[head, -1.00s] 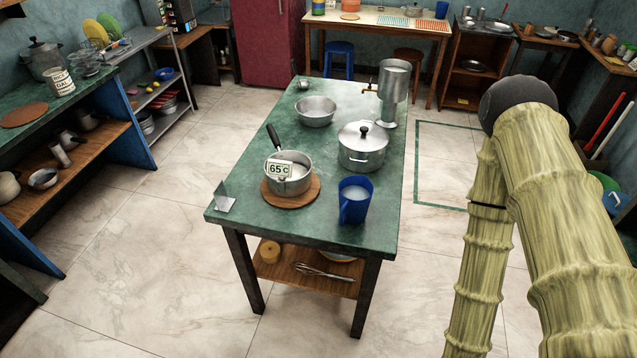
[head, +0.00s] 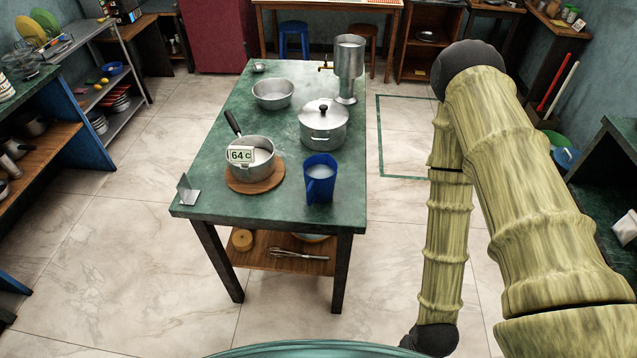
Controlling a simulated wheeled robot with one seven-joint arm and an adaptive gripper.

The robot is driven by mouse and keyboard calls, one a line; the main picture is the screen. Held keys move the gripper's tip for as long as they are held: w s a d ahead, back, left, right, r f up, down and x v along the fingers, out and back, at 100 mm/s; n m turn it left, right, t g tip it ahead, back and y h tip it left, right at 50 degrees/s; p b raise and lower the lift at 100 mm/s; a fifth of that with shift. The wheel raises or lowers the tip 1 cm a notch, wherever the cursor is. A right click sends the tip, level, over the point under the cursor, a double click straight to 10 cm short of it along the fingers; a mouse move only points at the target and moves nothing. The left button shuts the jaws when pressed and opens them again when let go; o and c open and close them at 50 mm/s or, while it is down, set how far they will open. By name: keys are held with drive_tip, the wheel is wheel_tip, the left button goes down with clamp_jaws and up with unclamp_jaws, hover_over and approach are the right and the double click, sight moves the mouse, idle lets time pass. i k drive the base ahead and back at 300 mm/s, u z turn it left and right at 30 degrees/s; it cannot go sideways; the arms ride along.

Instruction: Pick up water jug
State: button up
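The blue water jug (head: 319,184) stands upright near the front right corner of the green table (head: 222,205). Its handle faces left and front, and pale liquid shows inside. A lidded metal pot (head: 323,126) stands just behind it. A saucepan (head: 249,158) with a 64 C tag sits on a round wooden board to its left. My bamboo-like arm fills the right side of the head view, apart from the jug. My gripper is not in view.
A metal bowl (head: 272,94) and a tall metal dispenser with a tap (head: 349,68) stand farther back on the table. A small metal stand (head: 188,190) is at its front left corner. Tiled floor around the table is clear.

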sight(320, 170)
drive_tip(key=z, duration=1.25)
drive_tip(key=k, duration=0.6)
drive_tip(key=u, duration=1.05)
